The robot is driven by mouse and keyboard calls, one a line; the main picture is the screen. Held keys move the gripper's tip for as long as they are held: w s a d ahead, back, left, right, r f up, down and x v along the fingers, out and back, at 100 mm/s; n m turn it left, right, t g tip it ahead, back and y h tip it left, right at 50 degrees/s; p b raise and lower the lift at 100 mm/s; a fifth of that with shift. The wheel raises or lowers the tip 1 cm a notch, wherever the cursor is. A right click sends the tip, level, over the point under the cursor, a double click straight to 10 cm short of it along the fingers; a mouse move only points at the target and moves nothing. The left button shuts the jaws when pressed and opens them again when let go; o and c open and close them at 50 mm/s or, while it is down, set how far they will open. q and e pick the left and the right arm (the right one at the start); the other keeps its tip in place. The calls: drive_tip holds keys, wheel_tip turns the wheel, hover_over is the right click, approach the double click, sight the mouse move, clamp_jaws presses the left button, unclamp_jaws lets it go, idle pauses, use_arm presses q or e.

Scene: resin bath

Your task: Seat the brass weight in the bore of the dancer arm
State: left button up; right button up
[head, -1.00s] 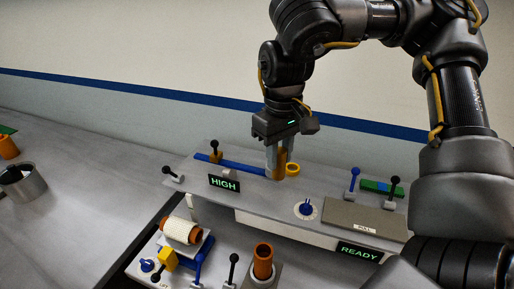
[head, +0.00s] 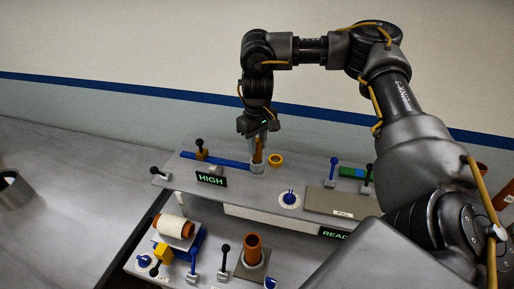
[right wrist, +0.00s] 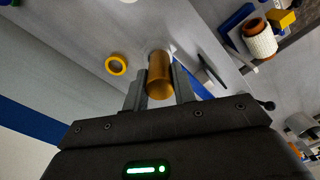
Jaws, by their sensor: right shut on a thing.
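The brass weight (head: 258,156) is a brass-coloured cylinder between the fingers of my right gripper (head: 258,158), which is shut on it and points down. The right wrist view shows the weight (right wrist: 160,76) upright between both fingers. The dancer arm (head: 215,160) is a blue bar on the raised grey deck. A pale round end piece (head: 257,169) lies at its right end, just under the weight. The weight and fingers hide the bore, so I cannot tell whether the weight has entered it. My left gripper is out of view.
A yellow ring (head: 276,160) lies just right of the weight. Small levers stand on the deck, one (head: 201,149) behind the blue bar. A HIGH sign (head: 211,179) stands in front, and a blue dial (head: 289,199) is to the right. A white spool (head: 174,227) sits lower left.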

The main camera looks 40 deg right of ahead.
sight(257, 153)
drive_tip(key=shift+w+d+f, duration=0.1)
drive_tip(key=shift+w+f, duration=0.2)
drive_tip(key=shift+f, duration=0.05)
drive_tip(key=shift+w+d+f+p, duration=0.1)
drive_tip(key=shift+f+p, duration=0.1)
drive_tip(key=shift+f, duration=0.7)
drive_tip(key=shift+w+d+f+p, duration=0.1)
drive_tip(key=shift+f+p, duration=0.05)
drive_tip(key=shift+f, duration=0.75)
drive_tip(key=shift+s+a, duration=0.1)
drive_tip(key=o, duration=1)
drive_tip(key=shift+f, duration=0.15)
wheel_tip(257, 153, up, 12)
drive_tip(key=shift+r+b, duration=0.25)
drive_tip(key=shift+b, duration=0.45)
